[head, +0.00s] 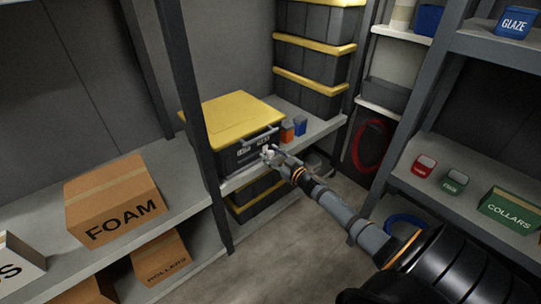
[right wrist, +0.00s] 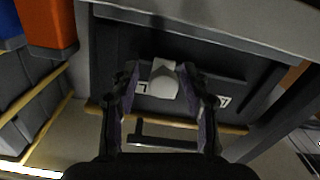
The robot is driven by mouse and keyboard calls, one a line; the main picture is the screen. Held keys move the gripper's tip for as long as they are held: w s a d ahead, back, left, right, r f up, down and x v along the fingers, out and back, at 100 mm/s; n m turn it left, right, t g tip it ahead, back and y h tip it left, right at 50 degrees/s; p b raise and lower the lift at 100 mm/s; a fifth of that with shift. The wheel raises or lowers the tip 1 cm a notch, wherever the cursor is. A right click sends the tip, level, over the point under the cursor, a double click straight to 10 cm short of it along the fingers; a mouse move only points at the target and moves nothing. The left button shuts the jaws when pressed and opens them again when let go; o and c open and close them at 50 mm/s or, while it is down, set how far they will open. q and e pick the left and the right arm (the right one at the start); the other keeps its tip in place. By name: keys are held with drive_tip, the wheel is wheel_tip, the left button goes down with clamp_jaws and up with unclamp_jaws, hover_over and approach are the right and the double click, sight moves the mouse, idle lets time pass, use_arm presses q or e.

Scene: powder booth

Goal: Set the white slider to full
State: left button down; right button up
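The white slider (right wrist: 163,82) is a pale knob on the dark front of a yellow-lidded bin (head: 233,108). In the right wrist view it sits between the fingers of my right gripper (right wrist: 162,88), with a visible gap on each side. The gripper is open around it. In the head view my right gripper (head: 271,155) is at the bin's front, covering much of the slider. White labels (right wrist: 222,101) show at both sides of the slider; their text is too small to read surely. My left gripper is not in view.
A bar handle (head: 259,138) crosses the bin front near my gripper. Orange (head: 287,131) and blue (head: 300,125) boxes stand beside the bin. A grey shelf post (head: 199,130) rises close on the left.

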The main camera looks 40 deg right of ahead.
drive_tip(key=s, duration=1.2)
drive_tip(key=shift+d, duration=0.4)
